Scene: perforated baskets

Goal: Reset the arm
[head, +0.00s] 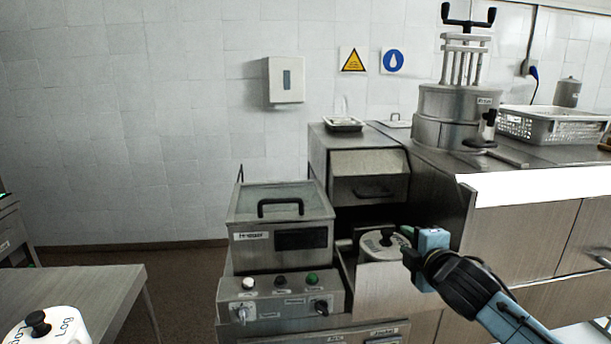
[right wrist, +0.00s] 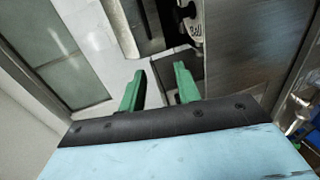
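My right arm comes in from the lower right in the head view. Its blue gripper with green fingers (head: 406,238) is beside a white round lid with a black knob (head: 373,246), at the right of the fryer-like machine. In the right wrist view the two green fingers (right wrist: 160,88) are apart, with nothing between them. Part of a white lettered lid with a dark knob (right wrist: 195,30) shows beyond the fingers there. I cannot tell from the head view whether a finger touches the lid. My left gripper is not in view.
A steel machine with a handled cover (head: 280,204) and buttons stands in the middle. A steel press (head: 455,105) and a perforated basket (head: 553,127) stand on the right counter. Another white lid (head: 62,325) is on the table at lower left. Floor is clear between table and machine.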

